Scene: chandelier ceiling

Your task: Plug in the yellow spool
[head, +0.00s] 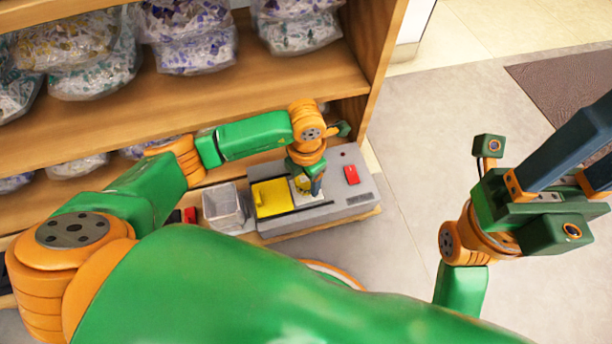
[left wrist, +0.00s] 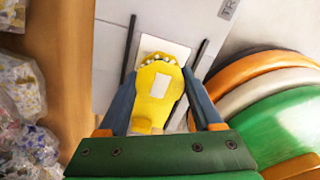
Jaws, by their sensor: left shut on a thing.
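The yellow spool (left wrist: 153,97) is a rounded yellow piece with a white label and a toothed, pale far edge. In the left wrist view it sits between the blue fingers of my left gripper (left wrist: 160,112), which is shut on it. In the head view my left gripper (head: 316,184) points down over a white square plate (head: 299,190) on a grey machine (head: 345,200). The gripper mostly hides the spool there. I cannot tell whether the spool is seated or just above the plate. My right gripper (head: 590,150) is empty, its fingers apart, tips outside the frame.
A yellow block (head: 270,197) and a red switch (head: 351,174) are on the machine. Wooden shelves (head: 150,97) with bagged goods rise behind my left arm.

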